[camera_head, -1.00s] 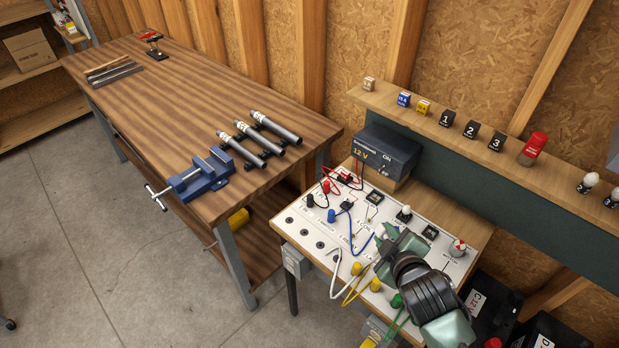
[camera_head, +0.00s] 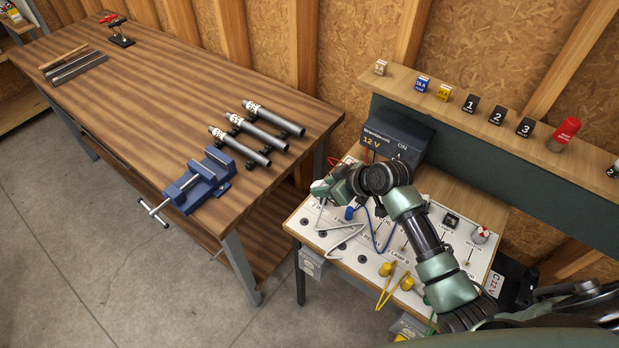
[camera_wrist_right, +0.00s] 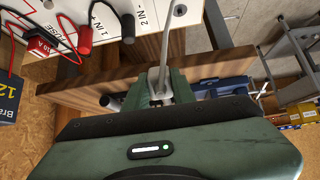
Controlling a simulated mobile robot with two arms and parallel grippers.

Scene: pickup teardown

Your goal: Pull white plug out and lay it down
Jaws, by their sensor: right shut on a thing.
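My right gripper (camera_head: 322,190) is at the far left edge of the white test board (camera_head: 462,222). It is shut on the white plug (camera_wrist_right: 164,84), whose body is mostly hidden between the fingers. The right gripper (camera_wrist_right: 163,92) shows in the wrist view over the board's wooden edge, with the pale lead rising from it. The white lead (camera_head: 348,243) also shows as a bent line over the board in the head view. I cannot see whether the plug's tip touches anything. My left gripper is not in view.
Red and black plugs (camera_wrist_right: 78,40) sit close to the right gripper. A blue lead (camera_head: 374,230) and yellow plugs (camera_head: 387,269) are on the board. The Brauniment 12 V supply (camera_head: 398,132) stands behind. The workbench (camera_head: 150,100) with its blue vise (camera_head: 197,185) is to the left.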

